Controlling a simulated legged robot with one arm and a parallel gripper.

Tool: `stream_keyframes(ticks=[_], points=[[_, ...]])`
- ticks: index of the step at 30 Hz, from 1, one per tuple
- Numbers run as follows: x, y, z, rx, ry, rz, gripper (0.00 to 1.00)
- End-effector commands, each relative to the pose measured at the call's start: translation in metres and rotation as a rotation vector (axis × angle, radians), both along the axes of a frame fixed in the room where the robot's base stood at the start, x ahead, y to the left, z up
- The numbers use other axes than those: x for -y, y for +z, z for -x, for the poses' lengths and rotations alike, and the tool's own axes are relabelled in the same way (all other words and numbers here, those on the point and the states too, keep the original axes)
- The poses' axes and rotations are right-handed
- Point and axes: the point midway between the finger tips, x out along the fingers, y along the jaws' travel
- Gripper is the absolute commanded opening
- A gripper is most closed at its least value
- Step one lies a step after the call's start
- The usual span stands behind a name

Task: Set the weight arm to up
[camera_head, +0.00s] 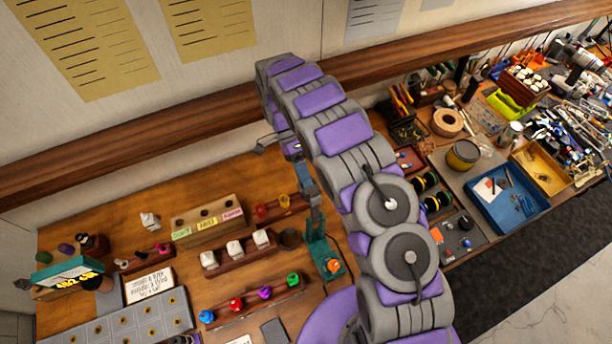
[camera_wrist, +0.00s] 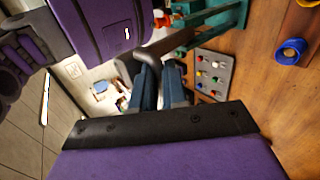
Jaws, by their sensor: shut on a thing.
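A teal stand (camera_head: 318,252) with an orange part at its foot stands on the workbench. A slim grey arm (camera_head: 317,218), which looks like the weight arm, rises from it. My gripper (camera_head: 308,188) comes down from above with its blue-grey fingers at the upper end of this arm. In the wrist view my gripper's blue fingers (camera_wrist: 158,80) are close together on a dark grey bar, which looks like the weight arm (camera_wrist: 160,47). The teal stand (camera_wrist: 222,18) is beyond it. The exact contact is partly hidden by the fingers.
Coloured knobs (camera_head: 236,303) and a rack of white blocks (camera_head: 235,250) lie left of the stand. A labelled wooden box (camera_head: 208,222) stands behind. A blue tray (camera_head: 508,198) is on the right. A wooden rail (camera_head: 200,125) runs along the wall.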

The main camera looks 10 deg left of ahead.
Motion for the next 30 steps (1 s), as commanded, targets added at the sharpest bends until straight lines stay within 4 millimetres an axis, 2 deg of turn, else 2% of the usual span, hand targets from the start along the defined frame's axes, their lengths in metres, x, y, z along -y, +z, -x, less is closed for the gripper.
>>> stream_keyframes(ticks=[1, 2, 9, 25, 30], points=[[-0.002, -0.003, -0.001, 0.009, 0.002, -0.007, 0.0], [-0.002, -0.003, -0.001, 0.009, 0.002, -0.007, 0.14], [-0.001, -0.002, -0.001, 0.008, 0.002, -0.006, 0.37], [0.0, 0.001, 0.002, 0.005, 0.001, -0.005, 0.38], [0.0, 0.009, 0.002, 0.006, 0.002, -0.005, 0.38]])
